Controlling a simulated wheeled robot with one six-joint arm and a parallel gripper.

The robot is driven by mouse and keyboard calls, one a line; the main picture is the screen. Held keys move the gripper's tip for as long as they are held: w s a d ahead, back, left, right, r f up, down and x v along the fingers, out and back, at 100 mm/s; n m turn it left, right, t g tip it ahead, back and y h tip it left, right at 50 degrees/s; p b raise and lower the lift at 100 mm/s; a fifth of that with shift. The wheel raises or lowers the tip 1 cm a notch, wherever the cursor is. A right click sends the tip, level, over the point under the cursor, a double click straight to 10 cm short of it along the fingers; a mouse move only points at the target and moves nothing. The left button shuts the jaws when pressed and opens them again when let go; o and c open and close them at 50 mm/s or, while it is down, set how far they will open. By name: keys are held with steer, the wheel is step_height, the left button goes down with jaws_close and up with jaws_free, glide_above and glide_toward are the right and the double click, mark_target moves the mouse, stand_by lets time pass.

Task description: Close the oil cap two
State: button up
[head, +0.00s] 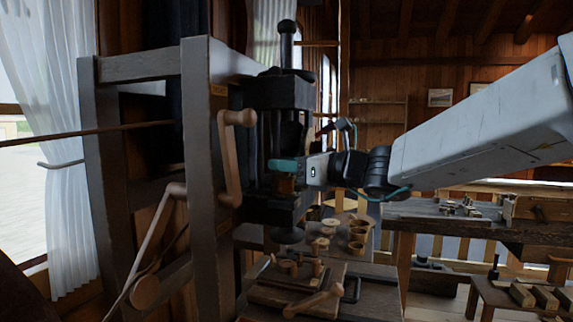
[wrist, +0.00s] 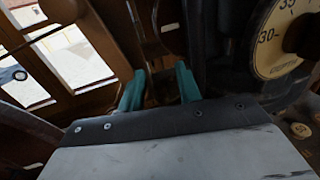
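My gripper (head: 284,166) has teal fingers and reaches in from the right to the dark upright machine (head: 283,92) in the head view. In the wrist view my gripper (wrist: 160,86) shows its two fingers standing apart. A dark brown shape is between or behind them, and I see no clear contact. A small brass-brown cylinder (head: 286,184) shows just below the fingers in the head view. It may be an oil cup, but I cannot tell. No oil cap can be made out for certain, nor whether one is open or closed.
A grey wooden frame (head: 202,150) with a wooden crank handle (head: 232,160) stands close left of my gripper. A dial (wrist: 283,38) is at the right of the wrist view. Turned wooden cups (head: 357,240) stand on a bench below. A workbench (head: 450,225) is at right.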

jaws_close()
steer(key=shift+w, duration=0.1)
steer(key=shift+w+d+n+g+y, duration=0.15)
steer(key=shift+n+g+y, duration=0.25)
steer(key=shift+n+g, duration=0.35)
steer(key=shift+w+d+n+g+y, duration=0.15)
steer(key=shift+n+g+y, duration=0.3)
steer(key=shift+g, duration=0.45)
steer(key=shift+w+d+n+g+y, duration=0.1)
steer(key=shift+w+n+g+y, duration=0.2)
steer(key=shift+n+g, duration=0.45)
steer(key=shift+w+d+n+g+y, duration=0.15)
steer(key=shift+n+g+y, duration=0.2)
steer(key=shift+n+g, duration=1.05)
steer(key=shift+m+g, duration=0.35)
steer(key=shift+g, duration=0.25)
jaws_free()
